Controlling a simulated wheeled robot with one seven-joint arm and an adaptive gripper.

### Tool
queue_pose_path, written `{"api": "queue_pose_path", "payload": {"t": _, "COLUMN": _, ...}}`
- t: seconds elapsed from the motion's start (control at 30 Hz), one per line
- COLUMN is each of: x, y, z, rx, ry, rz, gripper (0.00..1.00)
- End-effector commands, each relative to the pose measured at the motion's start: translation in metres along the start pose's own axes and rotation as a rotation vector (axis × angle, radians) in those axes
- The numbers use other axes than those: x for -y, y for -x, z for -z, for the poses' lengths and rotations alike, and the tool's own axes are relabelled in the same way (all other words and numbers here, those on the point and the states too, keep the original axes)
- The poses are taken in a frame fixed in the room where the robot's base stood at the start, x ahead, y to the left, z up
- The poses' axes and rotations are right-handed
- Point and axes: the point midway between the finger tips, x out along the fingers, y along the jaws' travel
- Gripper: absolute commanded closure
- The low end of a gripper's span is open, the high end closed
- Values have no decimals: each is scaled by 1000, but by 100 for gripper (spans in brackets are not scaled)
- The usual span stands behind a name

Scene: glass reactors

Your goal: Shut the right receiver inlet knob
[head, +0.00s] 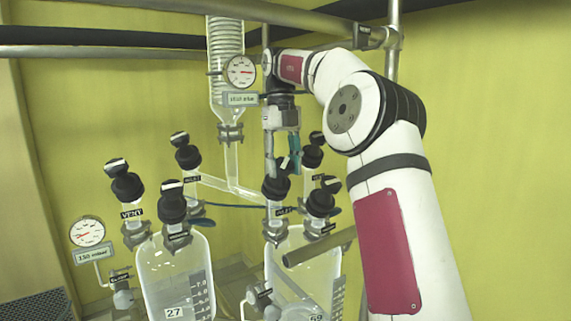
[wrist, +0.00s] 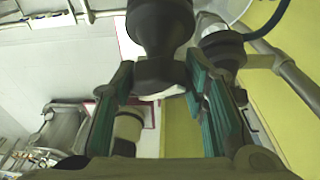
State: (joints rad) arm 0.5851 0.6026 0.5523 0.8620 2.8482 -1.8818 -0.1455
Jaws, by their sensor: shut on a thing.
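The right receiver (head: 288,250) is a clear glass vessel with a label reading 59. Its inlet knob (head: 276,188) is black and sits on an upright stem above a tag reading INLET. My gripper (head: 282,172) reaches down from above onto this knob. In the wrist view, my gripper's green finger pads (wrist: 160,82) stand on either side of the black knob (wrist: 160,40) and are shut on it. A white mark shows on the knob's end between the pads. The exact contact of the pads is partly hidden.
Another black knob (head: 321,200) stands close at the right, and one (head: 313,155) behind. The left receiver (head: 172,262), labelled 27, has its own knobs. A glass column (head: 226,70) and a pressure gauge (head: 241,71) stand behind.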

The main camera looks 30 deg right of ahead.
Motion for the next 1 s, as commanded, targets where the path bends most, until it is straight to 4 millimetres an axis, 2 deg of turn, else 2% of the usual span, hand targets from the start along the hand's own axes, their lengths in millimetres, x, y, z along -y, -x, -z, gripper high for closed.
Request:
{"api": "queue_pose_path", "payload": {"t": 0.5, "x": 2, "y": 1, "z": 0, "rx": 7, "ry": -359, "rz": -283, "gripper": 88}}
{"api": "queue_pose_path", "payload": {"t": 1.0, "x": 2, "y": 1, "z": 0, "rx": 5, "ry": -520, "rz": -404, "gripper": 88}}
